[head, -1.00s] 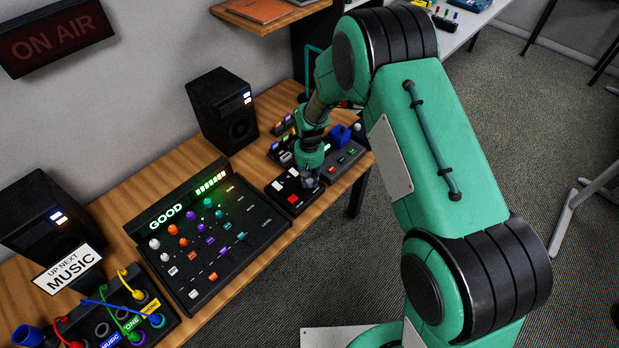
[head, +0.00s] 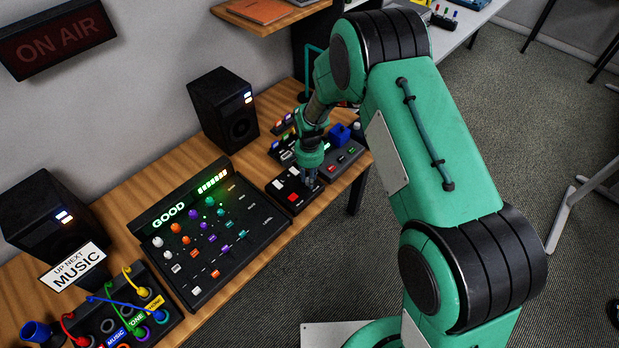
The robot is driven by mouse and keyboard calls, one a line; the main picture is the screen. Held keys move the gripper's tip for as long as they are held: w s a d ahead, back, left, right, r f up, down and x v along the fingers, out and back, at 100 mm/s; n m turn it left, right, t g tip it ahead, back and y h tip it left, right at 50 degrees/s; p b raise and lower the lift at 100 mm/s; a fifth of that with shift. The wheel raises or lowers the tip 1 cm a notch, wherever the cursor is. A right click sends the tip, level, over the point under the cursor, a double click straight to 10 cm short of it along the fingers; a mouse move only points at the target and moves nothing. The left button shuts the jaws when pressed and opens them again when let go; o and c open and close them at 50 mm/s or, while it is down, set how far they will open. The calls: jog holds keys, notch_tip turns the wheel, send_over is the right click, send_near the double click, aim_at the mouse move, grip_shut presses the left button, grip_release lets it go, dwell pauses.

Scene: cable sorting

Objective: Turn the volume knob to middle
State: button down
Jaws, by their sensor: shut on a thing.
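A small black control box (head: 276,196) with white buttons and a red button (head: 293,197) sits at the desk's front edge, right of the mixer. My gripper (head: 311,183) points down at the right part of this box. Its fingers are shut on what seems to be the volume knob, which they hide. The knob's pointer and any scale marks cannot be read from here.
The mixer (head: 265,235) with a lit GOOD display stands left of the box. Another black box (head: 340,163) with a blue block is close behind right. Speakers (head: 226,110) and a patch box with cables (head: 109,317) are further left.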

jog(key=shift+r+m, duration=0.1)
jog(key=shift+m, duration=0.3)
jog(key=shift+w, duration=0.1)
jog(key=c, duration=1.4)
grip_release()
jog(key=shift+c, duration=0.2)
jog(key=shift+r, duration=0.1)
notch_tip(320, 180, up, 12)
